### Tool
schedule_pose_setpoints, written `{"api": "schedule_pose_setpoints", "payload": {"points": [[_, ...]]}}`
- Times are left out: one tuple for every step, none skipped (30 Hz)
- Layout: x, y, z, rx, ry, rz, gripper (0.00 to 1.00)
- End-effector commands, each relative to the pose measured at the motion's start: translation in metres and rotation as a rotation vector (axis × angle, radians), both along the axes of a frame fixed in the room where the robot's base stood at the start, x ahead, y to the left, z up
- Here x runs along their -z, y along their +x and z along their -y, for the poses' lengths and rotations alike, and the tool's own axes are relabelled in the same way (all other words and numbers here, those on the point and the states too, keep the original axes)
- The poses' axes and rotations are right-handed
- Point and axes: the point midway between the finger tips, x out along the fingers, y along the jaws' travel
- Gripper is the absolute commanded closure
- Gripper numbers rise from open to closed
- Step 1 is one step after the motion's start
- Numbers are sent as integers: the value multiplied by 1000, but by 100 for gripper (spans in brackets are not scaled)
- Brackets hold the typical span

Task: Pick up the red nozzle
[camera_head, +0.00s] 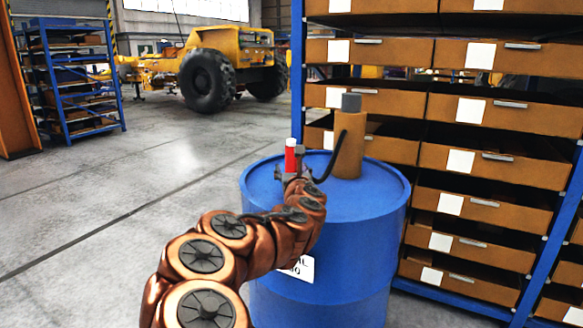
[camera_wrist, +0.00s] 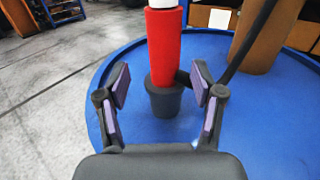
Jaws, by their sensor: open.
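The red nozzle (camera_head: 291,156) stands upright on the lid of a blue drum (camera_head: 372,205). In the wrist view the red nozzle (camera_wrist: 165,48) has a white top and a dark grey lower end, which rests on the blue lid. My gripper (camera_head: 293,180) is at the nozzle in the head view. In the wrist view my gripper (camera_wrist: 160,84) is open, with one finger on each side of the nozzle's lower red part. The left finger is clear of it; the right finger is close to it, and I cannot tell whether they touch.
A brown cylinder (camera_head: 350,140) with a grey cap stands on the drum right behind the nozzle, with a dark hose (camera_head: 329,158) beside it. A shelf rack with brown bins (camera_head: 478,209) is close behind the drum. Open floor (camera_head: 120,200) lies to the left.

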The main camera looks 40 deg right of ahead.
Motion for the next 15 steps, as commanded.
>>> {"api": "schedule_pose_setpoints", "payload": {"points": [[0,2,2,1,2,0,33],[1,3,4,1,3,1,33],[1,5,6,2,4,0,33],[2,7,9,2,5,1,33],[2,9,12,3,6,2,33],[3,13,15,1,5,1,33],[3,16,17,0,5,3,33],[3,19,20,0,5,3,33],[3,21,24,2,5,5,33],[3,24,26,1,3,4,33],[3,26,28,1,4,3,33],[3,29,30,1,3,2,33],[3,31,31,2,2,2,33],[3,33,33,2,2,2,33],[3,35,34,2,3,2,33]]}}
